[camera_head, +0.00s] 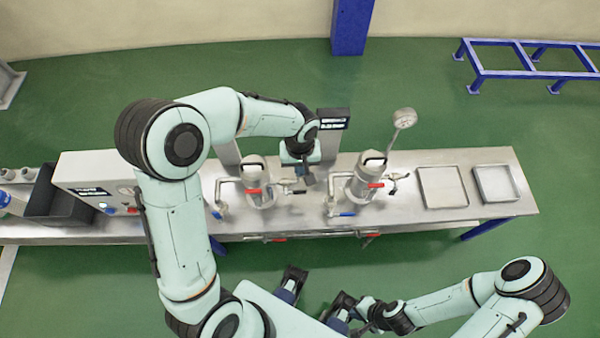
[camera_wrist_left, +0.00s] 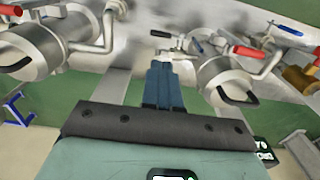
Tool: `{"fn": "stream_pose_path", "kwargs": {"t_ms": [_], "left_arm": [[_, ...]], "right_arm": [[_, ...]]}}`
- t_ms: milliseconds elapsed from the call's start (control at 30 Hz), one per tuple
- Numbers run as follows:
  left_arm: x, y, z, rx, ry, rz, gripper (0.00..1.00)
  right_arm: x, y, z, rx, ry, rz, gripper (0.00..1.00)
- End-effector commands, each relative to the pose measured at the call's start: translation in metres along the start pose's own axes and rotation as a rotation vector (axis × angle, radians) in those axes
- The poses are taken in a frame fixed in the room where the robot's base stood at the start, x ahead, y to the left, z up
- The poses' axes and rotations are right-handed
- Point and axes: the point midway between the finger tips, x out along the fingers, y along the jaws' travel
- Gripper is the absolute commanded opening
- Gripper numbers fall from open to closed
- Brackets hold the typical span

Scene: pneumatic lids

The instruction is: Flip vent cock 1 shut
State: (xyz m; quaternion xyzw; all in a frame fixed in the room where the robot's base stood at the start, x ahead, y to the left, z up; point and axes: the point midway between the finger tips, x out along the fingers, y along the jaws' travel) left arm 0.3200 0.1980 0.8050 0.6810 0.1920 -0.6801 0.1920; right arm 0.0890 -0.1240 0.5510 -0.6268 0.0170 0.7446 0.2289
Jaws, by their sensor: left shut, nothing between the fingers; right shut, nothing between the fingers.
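Two steel vessels stand on the bench, a left one (camera_head: 258,182) and a right one (camera_head: 366,178). Each has a black lid handle, a red lever and a blue-handled valve. A small cock (camera_head: 286,186) sticks out from the right side of the left vessel; I take it as vent cock 1, though no label is readable. It also shows in the left wrist view (camera_wrist_left: 172,44), beside that vessel (camera_wrist_left: 222,82). My left gripper (camera_head: 306,184) is shut and empty, close to this cock; contact cannot be told. My right gripper (camera_head: 352,310) is shut and empty in front of the bench.
Two shallow trays (camera_head: 442,187) (camera_head: 496,183) lie at the bench's right end. A control box (camera_head: 97,180) with buttons is at left. A small display (camera_head: 333,119) stands behind the vessels.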

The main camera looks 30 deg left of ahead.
Motion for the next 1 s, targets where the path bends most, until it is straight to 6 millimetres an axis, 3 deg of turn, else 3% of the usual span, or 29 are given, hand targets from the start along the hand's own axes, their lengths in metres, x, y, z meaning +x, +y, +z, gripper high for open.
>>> {"fn": "stream_pose_path", "kwargs": {"t_ms": [300,500,700,1000], "left_arm": [[0.07,-0.001,0.002,0.001,-0.006,-0.004,0.0],[0.104,-0.001,0.001,0.0,-0.004,-0.002,0.0],[0.121,-0.001,0.001,0.0,-0.002,-0.001,0.0],[0.124,-0.001,0.0,-0.001,-0.001,0.0,0.0]], "right_arm": [[0.007,0.003,0.0,0.001,-0.003,0.001,0.0],[0.01,0.004,0.001,0.001,-0.003,0.001,0.0],[0.011,0.004,0.001,0.001,-0.004,0.001,0.0],[0.011,0.004,0.001,0.001,-0.004,0.001,0.0]]}}
